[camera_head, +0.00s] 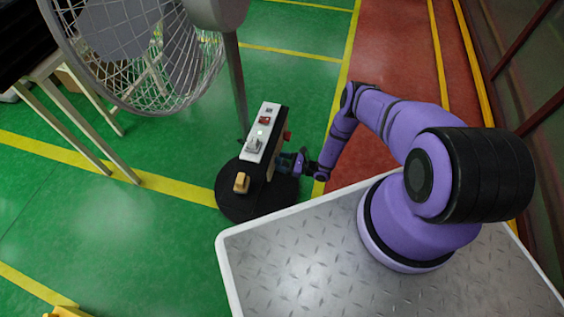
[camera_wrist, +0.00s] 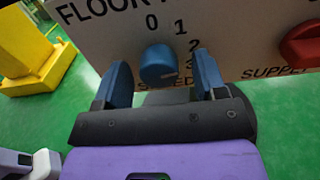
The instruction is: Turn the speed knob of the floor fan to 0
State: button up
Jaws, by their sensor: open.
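The floor fan (camera_head: 232,75) stands on a round black base with a control box (camera_head: 262,140) on it. In the wrist view, the box's pale panel (camera_wrist: 110,42) carries a blue speed knob (camera_wrist: 158,62) with the numbers 0, 1, 2 and 3 around its upper right. A light mark on the knob appears at its lower right, towards the 3 side. My gripper (camera_wrist: 161,60) is open, with one blue finger on each side of the knob and visible gaps to it. In the head view my gripper (camera_head: 293,163) is at the box's right side; the knob is hidden there.
A red control (camera_wrist: 302,46) sits to the right on the panel. A yellow block (camera_head: 242,183) is by the box at the base, and a yellow object also shows in the wrist view (camera_wrist: 35,55). A table (camera_head: 95,150) stands at left. Green floor around is mostly clear.

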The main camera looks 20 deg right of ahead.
jog(key=shift+a, duration=0.1)
jog(key=c, duration=0.9)
jog(key=shift+n, duration=7.9)
